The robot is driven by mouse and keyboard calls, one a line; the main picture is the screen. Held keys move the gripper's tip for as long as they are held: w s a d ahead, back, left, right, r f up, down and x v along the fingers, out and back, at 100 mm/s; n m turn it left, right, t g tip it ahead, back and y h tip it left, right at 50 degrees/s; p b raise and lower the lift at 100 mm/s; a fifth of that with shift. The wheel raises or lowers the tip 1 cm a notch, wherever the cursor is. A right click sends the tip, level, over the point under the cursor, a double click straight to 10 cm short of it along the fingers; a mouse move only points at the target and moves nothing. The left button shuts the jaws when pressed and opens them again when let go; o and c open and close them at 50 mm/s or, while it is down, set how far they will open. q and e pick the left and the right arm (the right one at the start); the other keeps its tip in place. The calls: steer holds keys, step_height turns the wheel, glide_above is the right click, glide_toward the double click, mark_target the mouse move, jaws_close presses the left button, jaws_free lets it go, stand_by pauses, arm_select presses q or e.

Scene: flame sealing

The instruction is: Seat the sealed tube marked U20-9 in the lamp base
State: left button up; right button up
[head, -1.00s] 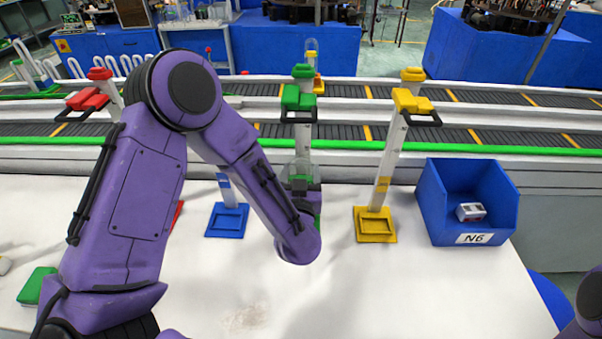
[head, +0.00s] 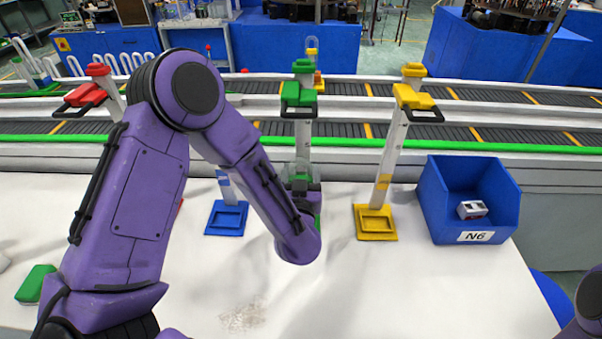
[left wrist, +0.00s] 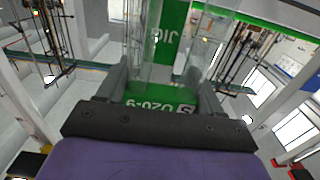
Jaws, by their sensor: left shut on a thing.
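My left gripper (head: 302,186) is in front of the green-topped stand (head: 299,96), with its fingers largely hidden behind my forearm. In the left wrist view the fingers (left wrist: 160,92) are shut on a clear tube (left wrist: 146,62). A green band (left wrist: 158,107) between them carries the upside-down marking U20-9. Behind the tube is a green panel (left wrist: 172,32) with lettering that seems to read JIG. The tube's far end is out of the wrist view. I cannot tell which part is the lamp base, or whether the tube touches the stand. My right gripper is out of view.
A blue-footed stand (head: 227,218) and a yellow stand (head: 376,222) flank my left gripper. A red-topped stand (head: 86,96) is partly behind my arm. A blue bin (head: 436,215) marked N6 holds a small box. A green pad (head: 36,284) lies left.

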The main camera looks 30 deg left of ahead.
arm_select(q)
steer(key=shift+f+b, duration=0.3)
steer(key=shift+f, duration=0.15)
stand_by(0.4)
steer(key=o, duration=1.1)
steer(key=shift+o, duration=0.2)
steer(key=b+v, duration=0.2)
steer(key=v, duration=0.8)
steer(key=shift+s+b, duration=0.25)
steer(key=shift+b, duration=0.1)
steer(key=shift+d, duration=0.1)
